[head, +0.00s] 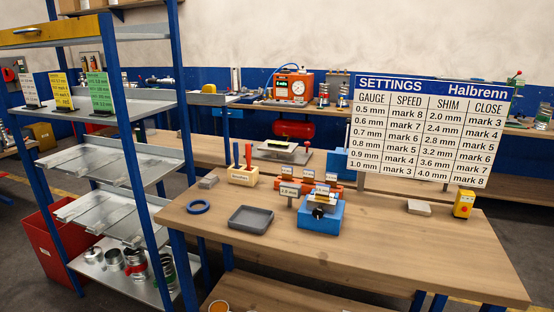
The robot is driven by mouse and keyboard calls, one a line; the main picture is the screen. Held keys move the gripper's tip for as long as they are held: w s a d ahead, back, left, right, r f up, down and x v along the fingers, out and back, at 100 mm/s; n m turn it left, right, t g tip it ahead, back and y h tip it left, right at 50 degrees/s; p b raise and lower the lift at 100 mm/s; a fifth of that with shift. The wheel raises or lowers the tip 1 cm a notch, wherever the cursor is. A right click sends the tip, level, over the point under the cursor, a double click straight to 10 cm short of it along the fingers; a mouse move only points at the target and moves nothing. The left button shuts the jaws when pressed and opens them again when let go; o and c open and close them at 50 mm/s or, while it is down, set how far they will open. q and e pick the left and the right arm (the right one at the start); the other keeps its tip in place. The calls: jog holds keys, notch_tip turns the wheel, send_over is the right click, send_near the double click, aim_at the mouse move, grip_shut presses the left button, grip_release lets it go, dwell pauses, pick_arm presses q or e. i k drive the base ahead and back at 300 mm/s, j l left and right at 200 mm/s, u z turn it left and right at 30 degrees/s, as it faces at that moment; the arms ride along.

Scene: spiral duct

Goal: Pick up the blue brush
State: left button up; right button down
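A slim blue upright tool (236,153), which looks like the blue brush, stands in a small wooden holder (243,176) at the back left of the workbench (390,245). Its lower end is hidden in the holder. Similar red upright tools (248,156) stand beside it in the same holder. The holder has a small label on its front, too small to read. Neither of my grippers shows in the head view.
On the bench are a blue ring (199,206), a grey tray (250,219), a blue machine (320,214), a yellow box (464,204) and a settings board (431,130). A blue-framed shelf rack (130,160) stands at the left. The bench's front right is clear.

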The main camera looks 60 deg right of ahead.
aim_at(235, 147)
jog(key=z, duration=1.6)
jog(key=i+z, duration=0.25)
jog(key=i+l, duration=0.05)
